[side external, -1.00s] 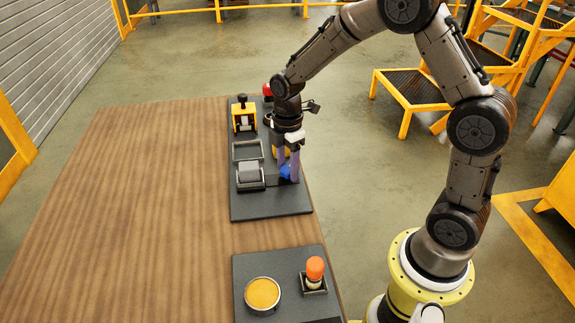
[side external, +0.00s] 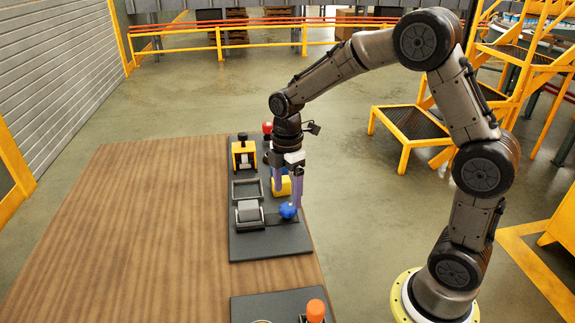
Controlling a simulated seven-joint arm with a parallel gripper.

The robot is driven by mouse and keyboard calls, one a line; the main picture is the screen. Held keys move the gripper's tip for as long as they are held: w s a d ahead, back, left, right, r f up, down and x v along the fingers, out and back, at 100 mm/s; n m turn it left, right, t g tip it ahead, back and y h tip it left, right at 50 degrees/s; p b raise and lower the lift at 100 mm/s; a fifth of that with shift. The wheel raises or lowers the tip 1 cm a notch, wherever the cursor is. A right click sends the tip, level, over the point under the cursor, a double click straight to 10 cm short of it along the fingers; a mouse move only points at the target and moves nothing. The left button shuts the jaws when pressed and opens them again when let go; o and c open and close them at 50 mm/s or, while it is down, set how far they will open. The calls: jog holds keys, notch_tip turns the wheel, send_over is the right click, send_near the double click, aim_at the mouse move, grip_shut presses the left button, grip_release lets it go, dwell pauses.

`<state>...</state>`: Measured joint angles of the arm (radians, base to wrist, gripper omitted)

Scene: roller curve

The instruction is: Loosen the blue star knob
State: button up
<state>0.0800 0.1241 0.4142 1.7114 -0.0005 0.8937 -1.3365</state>
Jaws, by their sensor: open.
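The blue star knob (side external: 288,211) sits at the right side of the dark panel, beside a grey roller block. My gripper (side external: 287,197) points down just above and behind it. Its two purple-grey fingers are spread apart with nothing held between them. The right fingertip reaches down close to the knob's right edge; I cannot tell whether it touches. The left fingertip ends higher, with the knob showing below it.
The dark panel (side external: 255,246) also carries the grey roller (side external: 248,211) in its frame, a yellow-and-black fixture (side external: 244,155), a yellow block (side external: 283,186) behind the fingers and a red knob (side external: 267,127). An orange-topped post (side external: 316,310) stands on a nearer panel. The wooden table (side external: 150,220) is clear at left.

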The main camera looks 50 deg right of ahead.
notch_tip(320, 180, up, 9)
dwell(0.3)
notch_tip(320, 180, up, 6)
jog(key=f+t, duration=0.1)
jog(key=t, duration=0.1)
send_over(287, 208)
jog(key=s, duration=0.3)
jog(key=s+a+r+m+t, duration=0.2)
jog(key=s+r+m, duration=0.15)
jog(key=s, duration=0.55)
jog(key=s+f+m+t, duration=0.1)
jog(key=s+f+m, duration=0.4)
jog(key=s+m, duration=0.5)
jog(key=shift+a+m+t, duration=0.3)
jog(key=shift+a+m, duration=0.1)
jog(key=shift+m, duration=0.05)
